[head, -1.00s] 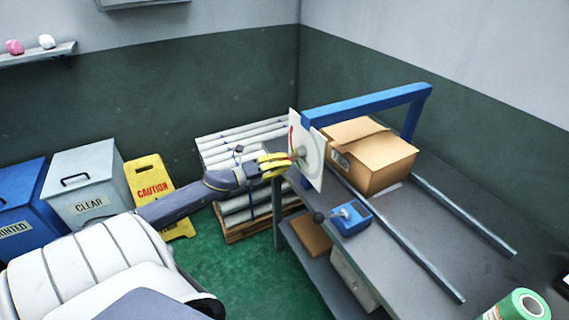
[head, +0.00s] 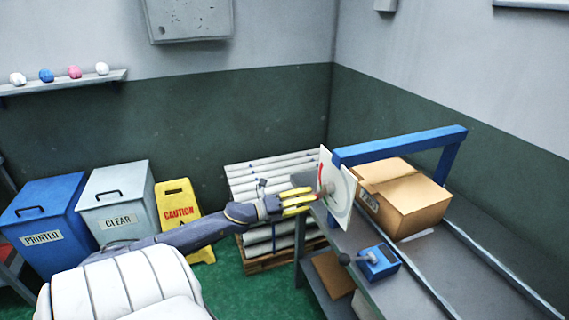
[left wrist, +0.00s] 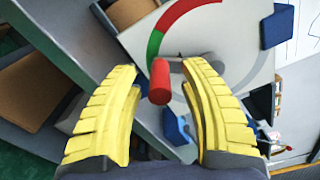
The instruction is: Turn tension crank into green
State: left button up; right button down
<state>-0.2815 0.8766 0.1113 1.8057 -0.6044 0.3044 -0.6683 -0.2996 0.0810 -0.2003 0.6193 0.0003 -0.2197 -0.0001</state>
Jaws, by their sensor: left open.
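A white dial panel (head: 343,205) with a red and green arc hangs at the left end of the blue frame (head: 400,146). In the left wrist view the arc's green part (left wrist: 155,43) is at its lower left, with the red part (left wrist: 190,13) above. The tension crank has a red handle (left wrist: 159,82) and a grey arm running right from it. My left gripper (head: 312,200) is open in front of the dial. Its yellow fingers lie either side of the red handle, apart from it. My right gripper is not in view.
A cardboard box (head: 405,205) stands on the grey bench (head: 430,265), beside metal rails. A blue lever box (head: 379,262) sits on the bench's near edge, below the dial. White rolls (head: 262,180) on a pallet, a caution sign (head: 178,213) and bins stand to the left.

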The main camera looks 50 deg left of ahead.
pick_arm(q)
jog(key=v, duration=1)
jog(key=shift+a, duration=0.1)
dwell(0.4)
